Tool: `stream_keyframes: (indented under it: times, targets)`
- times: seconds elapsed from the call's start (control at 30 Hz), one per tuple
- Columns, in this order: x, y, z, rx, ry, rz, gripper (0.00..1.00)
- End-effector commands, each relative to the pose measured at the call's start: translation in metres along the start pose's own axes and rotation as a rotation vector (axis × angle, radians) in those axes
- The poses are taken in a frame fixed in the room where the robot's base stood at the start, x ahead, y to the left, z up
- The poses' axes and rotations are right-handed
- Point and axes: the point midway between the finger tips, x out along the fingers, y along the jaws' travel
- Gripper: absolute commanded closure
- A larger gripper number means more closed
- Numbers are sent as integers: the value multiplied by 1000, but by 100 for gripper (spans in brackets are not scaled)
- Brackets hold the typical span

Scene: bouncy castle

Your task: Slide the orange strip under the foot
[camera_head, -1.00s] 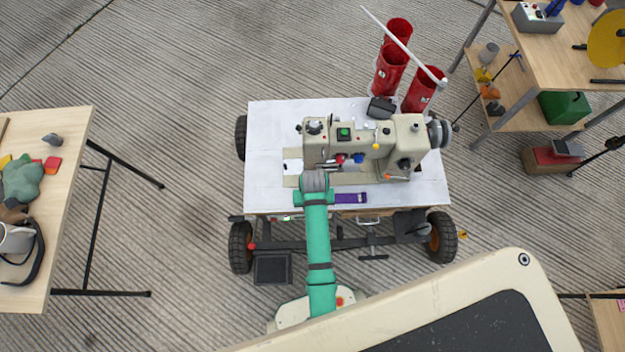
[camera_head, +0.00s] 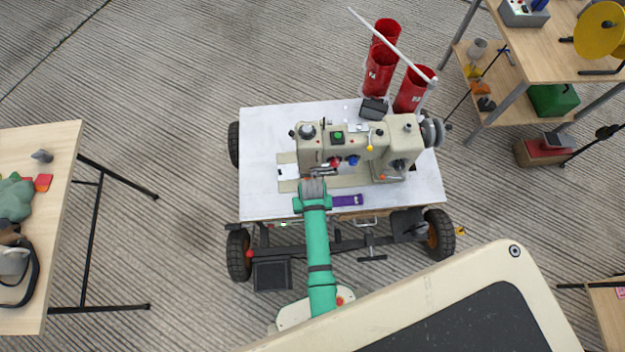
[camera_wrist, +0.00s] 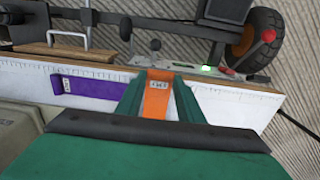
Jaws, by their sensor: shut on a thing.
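The orange strip (camera_wrist: 157,98) shows in the wrist view, held between the two green fingers of my gripper (camera_wrist: 156,95). The strip is hidden under my gripper in the head view. My gripper (camera_head: 313,188) is over the white cart top, just in front of the left end of the beige sewing machine (camera_head: 350,145). The presser foot cannot be made out; it is hidden behind the machine head and my gripper. A corner of the machine's beige base (camera_wrist: 18,130) shows in the wrist view.
A purple strip (camera_head: 347,200) lies on the white cart top (camera_head: 262,135) right of my gripper; it also shows in the wrist view (camera_wrist: 90,89). Red cylinders (camera_head: 380,70) stand behind the machine. Wooden tables (camera_head: 40,220) stand left and right. The cart top's left part is clear.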

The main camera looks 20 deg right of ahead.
Motion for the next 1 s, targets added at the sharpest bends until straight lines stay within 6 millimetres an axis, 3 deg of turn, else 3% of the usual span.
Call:
stream_keyframes:
  times: [0.2, 1.0]
  targets:
    - [15, 0, -3, 0, -1, 0, 88]
    - [16, 0, -58, 1, 1, 0, 88]
